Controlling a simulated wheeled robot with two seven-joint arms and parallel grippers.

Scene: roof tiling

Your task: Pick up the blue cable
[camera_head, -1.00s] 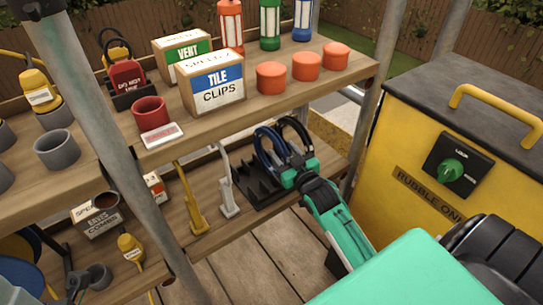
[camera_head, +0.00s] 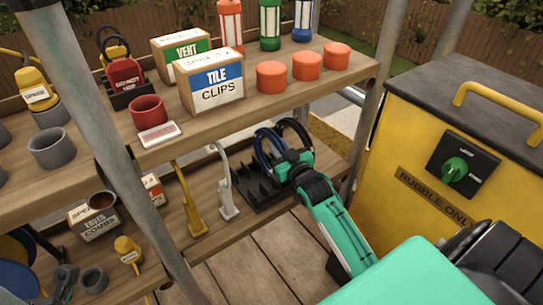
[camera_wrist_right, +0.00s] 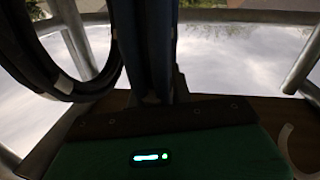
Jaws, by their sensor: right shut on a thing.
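The blue cable (camera_head: 263,150) is a coiled loop on the black slotted rack (camera_head: 250,195) on the lower shelf in the head view. A black cable coil (camera_head: 302,128) stands right beside it. My right gripper (camera_head: 284,164), on a green arm, reaches in from the lower right and is shut on the blue cable. In the right wrist view the blue cable (camera_wrist_right: 146,45) rises upright in the middle at the jaws, and the black coil (camera_wrist_right: 62,88) hangs at the left. The fingertips are mostly hidden. My left gripper is not in view.
The upper shelf (camera_head: 190,138) overhangs at the left, with a tile clips box (camera_head: 210,82) and orange cups (camera_head: 307,66). A metal post (camera_head: 110,150) stands at the left. A yellow rubble bin (camera_head: 415,180) stands close on the right.

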